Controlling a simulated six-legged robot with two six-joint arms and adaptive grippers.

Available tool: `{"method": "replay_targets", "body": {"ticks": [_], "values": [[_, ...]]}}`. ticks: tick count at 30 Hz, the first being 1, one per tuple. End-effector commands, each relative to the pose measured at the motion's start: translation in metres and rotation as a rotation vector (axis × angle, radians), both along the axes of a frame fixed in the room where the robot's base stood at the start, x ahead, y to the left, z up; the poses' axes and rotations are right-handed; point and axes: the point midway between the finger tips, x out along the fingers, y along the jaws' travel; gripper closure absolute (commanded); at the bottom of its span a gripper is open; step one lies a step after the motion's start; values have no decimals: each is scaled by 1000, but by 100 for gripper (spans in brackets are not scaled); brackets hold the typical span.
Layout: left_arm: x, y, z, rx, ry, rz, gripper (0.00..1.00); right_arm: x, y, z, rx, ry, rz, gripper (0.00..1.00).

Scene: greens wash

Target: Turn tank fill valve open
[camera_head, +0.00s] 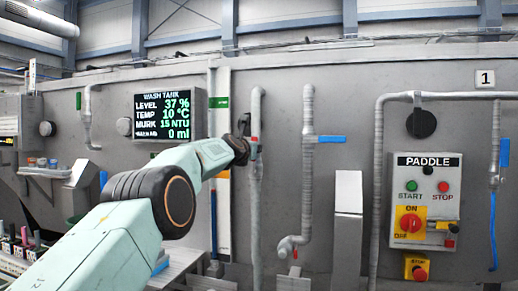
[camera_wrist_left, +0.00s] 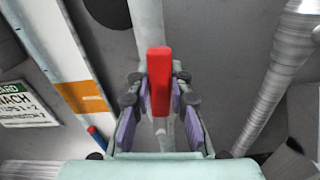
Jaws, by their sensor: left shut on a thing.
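My left arm reaches in from the left in the head view, and its gripper (camera_head: 249,146) is at a vertical grey pipe (camera_head: 257,205) right of the wash tank display. In the left wrist view a red valve handle (camera_wrist_left: 159,82) lies between the two fingers of my left gripper (camera_wrist_left: 159,112), which is shut on it. The handle looks roughly in line with the pipe (camera_wrist_left: 146,18) behind it in that view. In the head view the gripper hides most of the handle. My right gripper is in neither view.
The wash tank display (camera_head: 169,115) reads level 37 %. A second pipe (camera_head: 307,190) with a blue handle (camera_head: 331,139) stands to the right. Farther right are the paddle panel (camera_head: 427,200) and another blue handle (camera_head: 504,153). A grey upright housing (camera_head: 348,215) stands between.

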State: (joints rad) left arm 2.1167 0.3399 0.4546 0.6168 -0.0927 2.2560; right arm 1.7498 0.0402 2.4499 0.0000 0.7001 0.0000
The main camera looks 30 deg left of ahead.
Motion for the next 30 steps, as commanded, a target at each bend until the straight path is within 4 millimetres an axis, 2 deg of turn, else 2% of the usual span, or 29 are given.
{"method": "replay_targets", "body": {"ticks": [13,30], "values": [[-4,14,4,-79,-23,-4,100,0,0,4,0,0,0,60],[-6,14,4,-111,-32,-2,100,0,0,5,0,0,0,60]]}}
